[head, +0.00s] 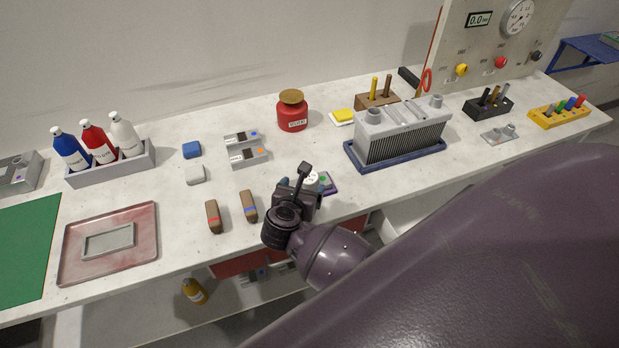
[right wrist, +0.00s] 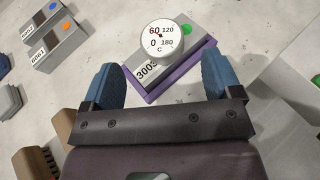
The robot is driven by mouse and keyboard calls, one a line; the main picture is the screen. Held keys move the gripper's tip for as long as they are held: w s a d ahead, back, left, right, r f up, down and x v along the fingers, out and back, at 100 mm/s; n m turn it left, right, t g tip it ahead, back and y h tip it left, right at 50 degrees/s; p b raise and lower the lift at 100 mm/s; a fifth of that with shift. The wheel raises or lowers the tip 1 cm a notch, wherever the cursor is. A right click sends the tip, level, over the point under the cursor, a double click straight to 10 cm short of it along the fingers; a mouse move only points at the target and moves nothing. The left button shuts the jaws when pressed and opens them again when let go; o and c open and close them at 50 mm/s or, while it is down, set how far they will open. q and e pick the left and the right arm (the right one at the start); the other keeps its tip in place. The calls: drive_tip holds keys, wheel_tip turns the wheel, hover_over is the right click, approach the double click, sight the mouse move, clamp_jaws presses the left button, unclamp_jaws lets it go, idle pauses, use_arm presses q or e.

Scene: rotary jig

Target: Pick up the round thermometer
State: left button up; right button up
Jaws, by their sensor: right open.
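The round thermometer (right wrist: 163,38) has a white dial marked 0, 60, 120 and 180 C. In the head view the thermometer (head: 313,179) is partly hidden behind my right gripper. My right gripper (right wrist: 163,82) is open, its two blue fingertips apart on either side of the block's near part. The thermometer lies just beyond the fingertips, and nothing is held. My left gripper is not in view.
Two brown-handled brushes (head: 248,206) lie left of my right gripper. Grey labelled blocks (head: 249,157) stand behind them. A red jar (head: 292,111) stands farther back, and a finned grey unit (head: 401,139) on a blue tray is to the right.

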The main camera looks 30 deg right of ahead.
sight(310, 176)
drive_tip(key=shift+w+d, duration=0.4)
drive_tip(key=shift+d, duration=0.15)
drive_tip(key=shift+p+x, duration=0.65)
drive_tip(key=shift+x, duration=1.35)
drive_tip(key=shift+d+r, duration=0.1)
drive_tip(key=shift+c, duration=0.4)
drive_tip(key=c, duration=1)
wheel_tip(310, 176, up, 20)
drive_tip(key=shift+r+b, duration=0.1)
drive_tip(key=shift+b, duration=0.35)
